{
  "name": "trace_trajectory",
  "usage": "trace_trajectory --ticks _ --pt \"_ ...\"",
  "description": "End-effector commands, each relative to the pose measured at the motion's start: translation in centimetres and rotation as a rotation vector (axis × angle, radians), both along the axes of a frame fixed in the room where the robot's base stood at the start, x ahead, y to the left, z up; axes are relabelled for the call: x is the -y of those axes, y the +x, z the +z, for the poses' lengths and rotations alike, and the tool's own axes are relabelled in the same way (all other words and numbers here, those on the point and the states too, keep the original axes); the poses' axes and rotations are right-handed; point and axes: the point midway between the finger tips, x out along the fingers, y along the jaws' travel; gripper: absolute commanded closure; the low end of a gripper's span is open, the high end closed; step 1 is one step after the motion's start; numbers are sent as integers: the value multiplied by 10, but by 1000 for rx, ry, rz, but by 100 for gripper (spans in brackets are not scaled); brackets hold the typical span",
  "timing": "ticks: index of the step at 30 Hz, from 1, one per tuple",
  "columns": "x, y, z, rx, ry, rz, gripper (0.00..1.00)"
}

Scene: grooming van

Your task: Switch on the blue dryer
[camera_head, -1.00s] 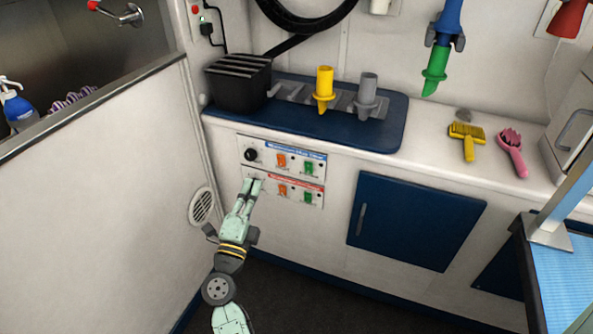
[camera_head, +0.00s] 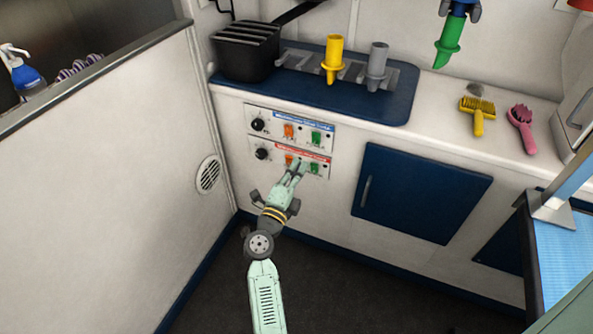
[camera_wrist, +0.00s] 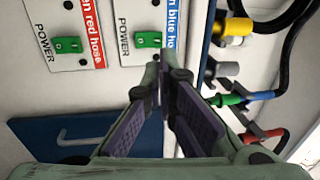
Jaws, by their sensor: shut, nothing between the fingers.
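The blue-labelled dryer panel (camera_head: 303,120) is the upper one on the cabinet front. It has a black knob (camera_head: 258,124), an orange switch (camera_head: 289,131) and a green switch (camera_head: 316,138). In the wrist view, its green switch (camera_wrist: 148,39) sits beside the word POWER and a blue strip. My gripper (camera_head: 299,163) is shut and empty in front of the red-labelled lower panel, below the blue panel's switches. In the wrist view, the fingertips (camera_wrist: 158,60) appear just beside the blue panel's green switch. Contact and the switch's position cannot be told.
The red-labelled panel (camera_wrist: 50,15) has its own green switch (camera_wrist: 67,44) close by. The blue cabinet door (camera_head: 415,190) is to the right. A counter above holds yellow (camera_head: 333,55) and grey (camera_head: 377,62) nozzles. A white partition (camera_head: 110,150) stands left; a blue-topped table (camera_head: 565,265) stands right.

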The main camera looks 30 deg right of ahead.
Motion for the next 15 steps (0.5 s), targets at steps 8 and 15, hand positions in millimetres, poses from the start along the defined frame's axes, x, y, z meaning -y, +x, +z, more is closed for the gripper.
trace_trajectory --ticks 8,15 --pt "45 39 11 3 1 -1 100" --pt "69 59 15 1 1 0 100"
